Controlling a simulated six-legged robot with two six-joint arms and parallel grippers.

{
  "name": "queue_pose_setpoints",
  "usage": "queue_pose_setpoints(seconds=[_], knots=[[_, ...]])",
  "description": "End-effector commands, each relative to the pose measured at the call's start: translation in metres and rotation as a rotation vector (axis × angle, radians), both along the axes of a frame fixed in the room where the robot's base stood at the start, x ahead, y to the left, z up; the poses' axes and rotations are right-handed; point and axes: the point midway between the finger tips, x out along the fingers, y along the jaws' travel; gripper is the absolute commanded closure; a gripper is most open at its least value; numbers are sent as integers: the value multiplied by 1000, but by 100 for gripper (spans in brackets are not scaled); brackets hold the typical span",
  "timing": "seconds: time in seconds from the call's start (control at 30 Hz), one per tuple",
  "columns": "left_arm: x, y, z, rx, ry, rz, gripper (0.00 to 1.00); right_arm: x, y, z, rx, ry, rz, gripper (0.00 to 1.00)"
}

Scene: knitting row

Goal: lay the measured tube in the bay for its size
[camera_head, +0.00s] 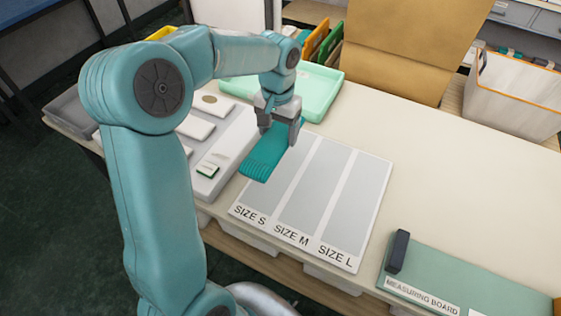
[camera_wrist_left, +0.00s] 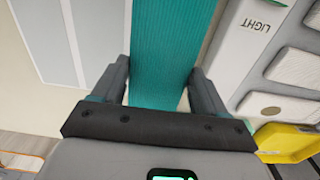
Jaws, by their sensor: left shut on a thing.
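A teal knitted tube (camera_head: 268,154) is held in my left gripper (camera_head: 278,118), which is shut on its far end. The tube hangs over the left edge of the size board, near the SIZE S bay. In the left wrist view the tube (camera_wrist_left: 165,50) runs between the two fingers (camera_wrist_left: 158,85). The board has three grey bays: SIZE S (camera_head: 262,196), SIZE M (camera_head: 313,185) and SIZE L (camera_head: 358,205). The visible parts of the bays look empty. I cannot tell whether the tube touches the board. My right gripper is not in view.
A green tray (camera_head: 318,92) stands behind. The green measuring board (camera_head: 450,275) with a dark upright block (camera_head: 398,251) is at the front right. The table's right middle is clear.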

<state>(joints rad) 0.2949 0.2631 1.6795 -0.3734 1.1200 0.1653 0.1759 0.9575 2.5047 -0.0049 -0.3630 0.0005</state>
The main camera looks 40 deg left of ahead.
Motion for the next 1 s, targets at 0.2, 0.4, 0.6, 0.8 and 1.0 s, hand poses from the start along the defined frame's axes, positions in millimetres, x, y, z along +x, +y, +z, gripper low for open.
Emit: queue_pose_setpoints(seconds=[0.2, 0.4, 0.6, 0.8, 1.0], knots=[[0, -2, -57, -1, 4, -1, 55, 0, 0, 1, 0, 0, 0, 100], [1, -3, -77, 0, 1, -2, 55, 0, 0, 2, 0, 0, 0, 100], [2, -5, -109, -2, 2, -2, 55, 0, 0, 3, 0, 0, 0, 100], [2, -4, -118, 0, -1, -2, 55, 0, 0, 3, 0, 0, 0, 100], [2, -5, -120, -1, -1, -2, 55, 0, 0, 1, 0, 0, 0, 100]])
